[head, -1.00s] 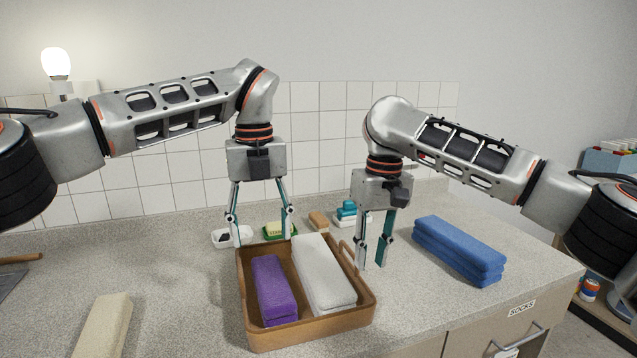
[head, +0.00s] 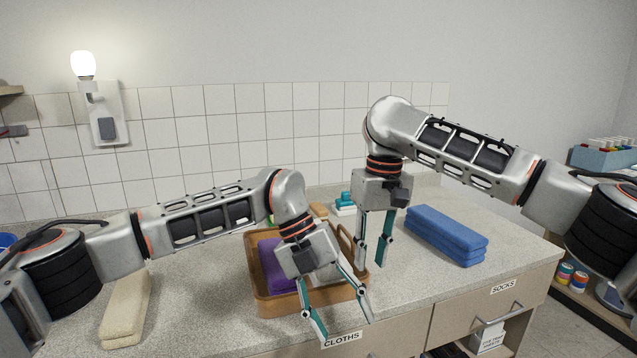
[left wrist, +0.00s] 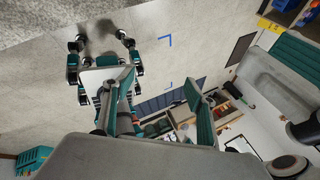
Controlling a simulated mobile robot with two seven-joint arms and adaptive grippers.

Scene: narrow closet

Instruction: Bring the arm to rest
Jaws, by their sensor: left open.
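My left arm reaches in from the left, and its left gripper (head: 347,330) hangs low and tilted in front of the wooden tray (head: 270,308). Its fingers are apart and empty, near the counter's front edge. In the left wrist view the gripper's two fingers (left wrist: 157,85) are spread, with floor and shelving beyond them. My right gripper (head: 371,266) points down at the tray's right side, near its handle (head: 345,240). Its fingers are apart with nothing seen between them; whether it touches the tray is unclear. The left gripper partly hides the tray and its cloths.
A purple cloth (head: 275,268) and a white cloth (head: 328,273) lie in the tray. A blue folded stack (head: 446,235) lies right on the counter; a beige stack (head: 126,308) lies left. Drawers below are labelled CLOTHS (head: 342,339) and SOCKS (head: 503,286). A lamp (head: 83,66) is on the wall.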

